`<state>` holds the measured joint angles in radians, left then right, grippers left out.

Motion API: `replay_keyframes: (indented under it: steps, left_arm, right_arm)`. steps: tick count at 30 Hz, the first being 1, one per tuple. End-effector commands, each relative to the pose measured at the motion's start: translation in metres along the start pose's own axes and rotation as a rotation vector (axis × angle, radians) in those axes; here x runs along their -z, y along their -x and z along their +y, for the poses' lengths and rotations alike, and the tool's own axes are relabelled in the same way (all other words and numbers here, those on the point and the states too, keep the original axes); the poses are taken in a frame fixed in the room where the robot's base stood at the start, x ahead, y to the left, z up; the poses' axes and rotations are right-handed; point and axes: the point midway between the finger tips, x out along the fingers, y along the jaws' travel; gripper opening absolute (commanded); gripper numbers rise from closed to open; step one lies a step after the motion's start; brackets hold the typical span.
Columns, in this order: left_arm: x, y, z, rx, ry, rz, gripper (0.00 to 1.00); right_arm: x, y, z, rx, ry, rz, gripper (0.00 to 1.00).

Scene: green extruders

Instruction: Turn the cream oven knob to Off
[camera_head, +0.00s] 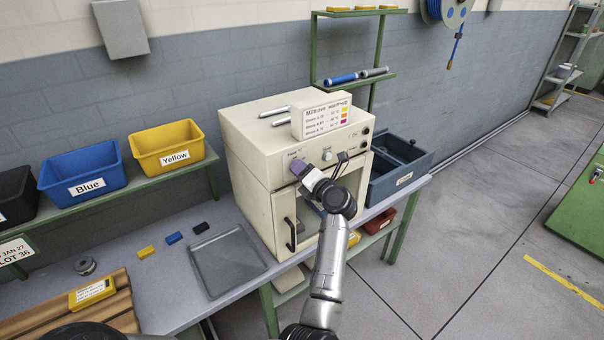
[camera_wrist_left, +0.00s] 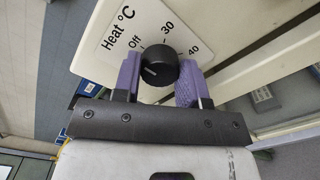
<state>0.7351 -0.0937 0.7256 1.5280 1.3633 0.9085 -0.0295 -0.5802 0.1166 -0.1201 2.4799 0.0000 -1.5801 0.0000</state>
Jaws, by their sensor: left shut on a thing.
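The cream oven (camera_head: 262,150) stands on the bench against the wall. Its black heat knob (camera_wrist_left: 160,67) sits on a white dial plate (camera_wrist_left: 125,32) marked "Heat °C", Off, 30 and 40. A light mark on the knob points to the left, a little below the Off label in the left wrist view. My left gripper (camera_head: 302,170) is at the upper left of the oven front, its purple fingers on either side of the knob, shut on it. The gripper hides the knob in the head view. My right gripper is not in view.
A white box with coloured labels (camera_head: 322,117) sits on the oven. The oven door has a dark handle (camera_head: 290,234) below my gripper. A grey tray (camera_head: 228,262) lies left of the oven, and a blue-grey bin (camera_head: 398,168) stands to its right.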

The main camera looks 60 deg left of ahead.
Motion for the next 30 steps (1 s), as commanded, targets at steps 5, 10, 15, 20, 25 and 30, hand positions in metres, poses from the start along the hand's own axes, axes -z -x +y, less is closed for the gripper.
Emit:
replay_keyframes:
  steps: [5, 10, 15, 20, 25, 30]
  left_arm:
    - [-0.001, 0.0, 0.001, -0.001, 0.004, 0.0, 0.15]
    - [-0.001, 0.0, 0.001, -0.001, 0.004, 0.0, 0.15]
    - [0.0, 0.0, 0.001, -0.001, 0.003, 0.0, 0.54]
    - [0.0, 0.0, 0.0, 0.0, 0.002, 0.0, 0.64]
    - [0.0, 0.001, 0.0, 0.0, 0.001, 0.0, 0.64]
    - [0.0, 0.013, -0.001, 0.002, 0.001, -0.001, 0.64]
  right_arm:
    - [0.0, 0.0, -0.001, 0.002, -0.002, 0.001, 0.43]
    - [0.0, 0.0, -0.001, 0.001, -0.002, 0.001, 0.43]
    - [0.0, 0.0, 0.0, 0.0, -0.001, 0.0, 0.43]
    - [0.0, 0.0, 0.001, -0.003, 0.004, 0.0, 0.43]
    - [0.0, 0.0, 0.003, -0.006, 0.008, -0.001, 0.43]
    - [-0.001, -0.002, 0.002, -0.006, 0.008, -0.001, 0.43]
